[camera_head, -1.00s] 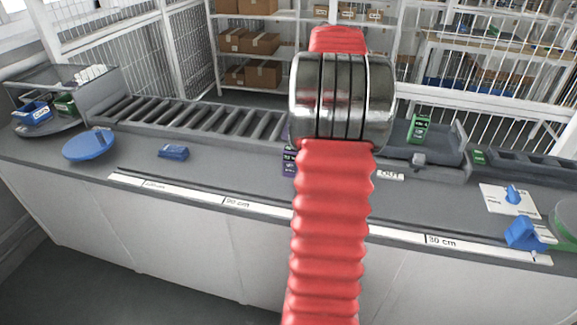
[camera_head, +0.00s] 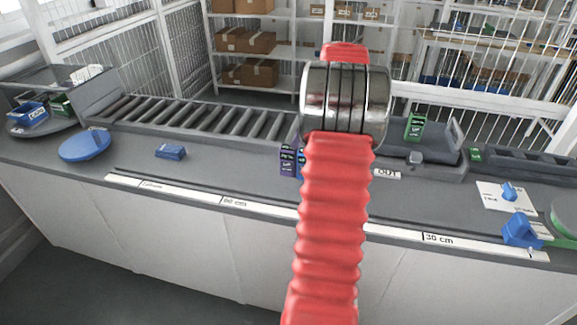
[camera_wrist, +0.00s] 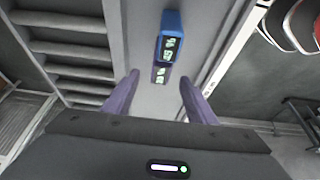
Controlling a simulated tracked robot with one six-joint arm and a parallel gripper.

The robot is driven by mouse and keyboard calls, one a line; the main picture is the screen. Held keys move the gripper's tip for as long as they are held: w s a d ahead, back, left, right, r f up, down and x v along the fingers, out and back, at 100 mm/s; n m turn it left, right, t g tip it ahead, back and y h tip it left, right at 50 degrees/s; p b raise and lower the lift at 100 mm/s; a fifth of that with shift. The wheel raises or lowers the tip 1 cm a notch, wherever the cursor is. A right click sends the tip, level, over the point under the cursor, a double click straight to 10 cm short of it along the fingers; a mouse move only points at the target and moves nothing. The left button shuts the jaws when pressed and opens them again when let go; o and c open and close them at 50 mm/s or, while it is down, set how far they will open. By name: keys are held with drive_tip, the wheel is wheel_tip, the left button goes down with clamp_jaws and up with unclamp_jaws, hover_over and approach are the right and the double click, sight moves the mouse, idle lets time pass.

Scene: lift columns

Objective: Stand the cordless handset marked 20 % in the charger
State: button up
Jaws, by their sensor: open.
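A purple handset (camera_head: 287,160) and a blue handset (camera_head: 300,163) stand side by side on the counter, the blue one partly behind my red arm. The wrist view shows the blue handset (camera_wrist: 169,38) and the purple handset (camera_wrist: 160,74), both with lit displays too small to read surely. A green handset (camera_head: 414,127) stands at the right tray. I cannot tell which is marked 20 %. My gripper (camera_wrist: 158,78) is open, its two purple fingers apart with the purple handset showing between them; contact is unclear. In the head view my arm hides it. I cannot surely identify the charger.
A roller conveyor (camera_head: 200,118) runs along the back left. A blue disc (camera_head: 85,146) and small blue block (camera_head: 170,152) lie on the left counter. A blue holder-like piece (camera_head: 521,231) and a white card (camera_head: 500,197) are at right. A ruler strip (camera_head: 270,207) edges the front.

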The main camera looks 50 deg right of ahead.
sight(289, 154)
drive_tip(key=shift+x, duration=2.2)
drive_tip(key=shift+x, duration=2.6)
drive_tip(key=shift+s, duration=0.1)
clamp_jaws()
drive_tip(key=shift+r, duration=0.1)
wheel_tip(289, 154, up, 18)
